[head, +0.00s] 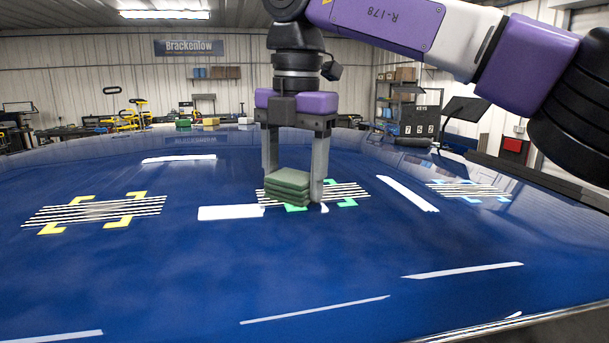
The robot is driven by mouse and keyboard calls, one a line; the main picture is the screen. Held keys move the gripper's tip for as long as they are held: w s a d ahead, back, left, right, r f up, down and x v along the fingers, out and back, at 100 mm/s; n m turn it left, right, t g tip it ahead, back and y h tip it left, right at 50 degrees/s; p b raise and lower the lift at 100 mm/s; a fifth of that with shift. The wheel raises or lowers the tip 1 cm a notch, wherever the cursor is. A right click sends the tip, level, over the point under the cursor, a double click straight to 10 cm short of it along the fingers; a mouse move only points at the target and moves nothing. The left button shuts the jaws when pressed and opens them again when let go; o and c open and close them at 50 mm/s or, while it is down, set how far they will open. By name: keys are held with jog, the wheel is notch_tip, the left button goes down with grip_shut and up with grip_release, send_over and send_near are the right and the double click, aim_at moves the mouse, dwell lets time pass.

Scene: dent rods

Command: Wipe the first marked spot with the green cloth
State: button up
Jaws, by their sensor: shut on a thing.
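My gripper (296,190) points straight down over the blue panel (250,270). It is shut on the green cloth (289,184), a folded stack between its two grey fingers. The cloth is in front of the spot with green corner marks (347,203) and black and white stripes, and hides part of it. I cannot tell whether the cloth touches the panel. A striped spot with yellow corner marks (95,210) lies at the left. A striped spot with light blue corner marks (468,190) lies at the right. A greyish patch shows in the middle of the yellow-marked spot.
White streaks like lamp reflections (408,193) cross the glossy panel. The panel between the marked spots is clear. Behind it are small green and tan blocks (211,121), a shelf rack (405,100) and a wall banner (189,48).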

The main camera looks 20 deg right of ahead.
aim_at(343, 192)
jog(key=shift+a, duration=0.9)
jog(key=shift+d+f, duration=0.1)
jog(key=shift+d, duration=3.35)
jog(key=shift+d+f, duration=0.1)
jog(key=shift+d, duration=1.55)
jog(key=shift+s+d+r, duration=0.1)
jog(key=shift+s+r, duration=0.05)
jog(key=shift+r, duration=2.9)
